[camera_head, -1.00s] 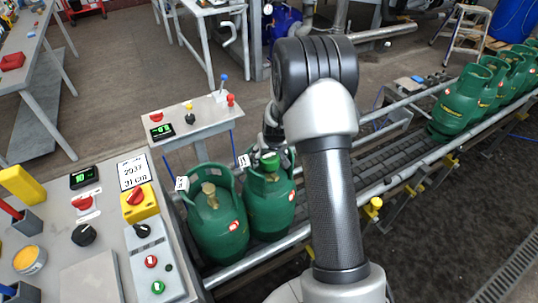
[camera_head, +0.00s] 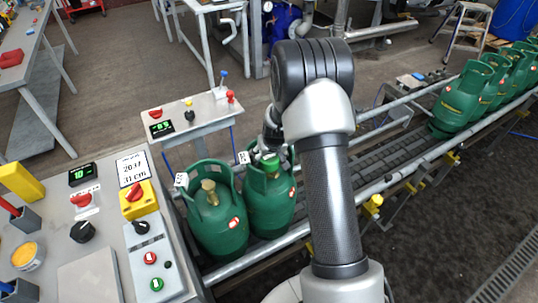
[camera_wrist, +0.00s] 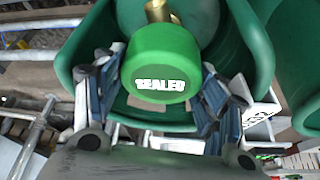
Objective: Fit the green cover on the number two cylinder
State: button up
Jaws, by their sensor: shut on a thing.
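The green cover (camera_wrist: 160,65), a short cap with white "SEALED" lettering, is between the fingers of my gripper (camera_wrist: 160,84) in the wrist view. A brass valve (camera_wrist: 161,11) shows just behind the cover, inside a green collar. In the head view the cover (camera_head: 269,163) is at the collar opening of the right one of two near cylinders (camera_head: 270,205). My gripper (camera_head: 270,143) is partly hidden by my arm. I cannot tell whether the cover is seated on the valve. The left near cylinder (camera_head: 219,225) shows a bare brass valve. Their white tags are too small to read.
The near cylinders stand on a roller conveyor (camera_head: 357,180) with side rails. Several more green cylinders (camera_head: 462,100) stand at its far right. A control panel (camera_head: 110,232) with buttons is at left. A small console (camera_head: 190,120) stands behind the conveyor.

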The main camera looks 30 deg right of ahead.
jog(key=shift+f, duration=0.35)
jog(key=o, duration=0.9)
jog(key=shift+o, duration=0.2)
jog(key=shift+r, duration=0.1)
jog(key=v, duration=1.2)
jog(key=shift+s, duration=0.15)
